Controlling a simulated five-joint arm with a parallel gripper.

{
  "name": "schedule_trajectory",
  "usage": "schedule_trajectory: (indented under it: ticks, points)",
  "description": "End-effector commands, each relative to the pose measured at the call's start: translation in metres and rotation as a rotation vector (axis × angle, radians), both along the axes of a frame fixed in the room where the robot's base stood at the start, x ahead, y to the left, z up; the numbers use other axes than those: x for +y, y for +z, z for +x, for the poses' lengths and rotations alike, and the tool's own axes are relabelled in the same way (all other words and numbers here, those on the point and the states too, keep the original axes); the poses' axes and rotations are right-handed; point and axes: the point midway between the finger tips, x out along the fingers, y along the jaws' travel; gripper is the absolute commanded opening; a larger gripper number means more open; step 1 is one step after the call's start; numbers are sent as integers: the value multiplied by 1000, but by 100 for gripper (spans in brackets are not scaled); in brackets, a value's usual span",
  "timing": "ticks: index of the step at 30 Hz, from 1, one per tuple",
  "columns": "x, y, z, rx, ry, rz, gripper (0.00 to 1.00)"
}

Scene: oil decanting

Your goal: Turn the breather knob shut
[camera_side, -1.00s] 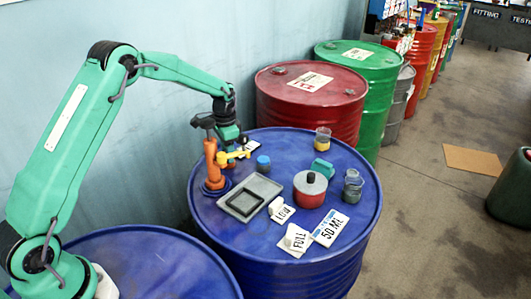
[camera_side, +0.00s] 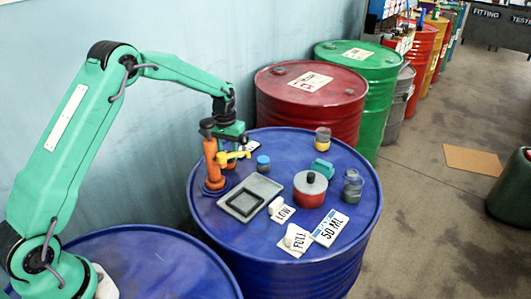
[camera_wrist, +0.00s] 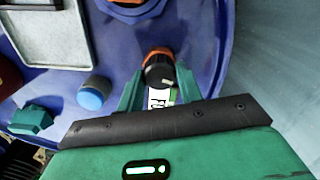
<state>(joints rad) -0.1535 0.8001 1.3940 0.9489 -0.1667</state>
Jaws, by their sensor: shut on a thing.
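The breather knob shows in the wrist view as a black round part (camera_wrist: 158,74) with an orange collar, between my gripper's two green fingers (camera_wrist: 158,90). The jaws are shut on it. In the side view my gripper (camera_side: 229,147) points down beside the upright orange fitting (camera_side: 211,163) on the blue drum (camera_side: 300,252). A yellow lever (camera_side: 236,156) stands out below the gripper. The fingertips and knob are largely hidden in the side view, and I cannot read the knob's setting.
A grey tray (camera_side: 229,191), a blue-capped jar (camera_side: 263,163), a red pot (camera_side: 309,196), glass beakers (camera_side: 352,188) and a green block (camera_side: 321,169) stand on the drum. White labels (camera_side: 330,229) lie near its front. The wall is close behind.

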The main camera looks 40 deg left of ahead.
Motion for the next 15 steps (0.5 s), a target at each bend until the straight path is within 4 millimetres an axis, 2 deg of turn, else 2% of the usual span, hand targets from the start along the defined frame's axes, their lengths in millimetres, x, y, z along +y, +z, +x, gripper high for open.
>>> schedule_trajectory:
  ticks: [14,15]
  points:
    - [0,2,2,-7,20,1,13]
    - [0,2,2,-7,20,1,40]
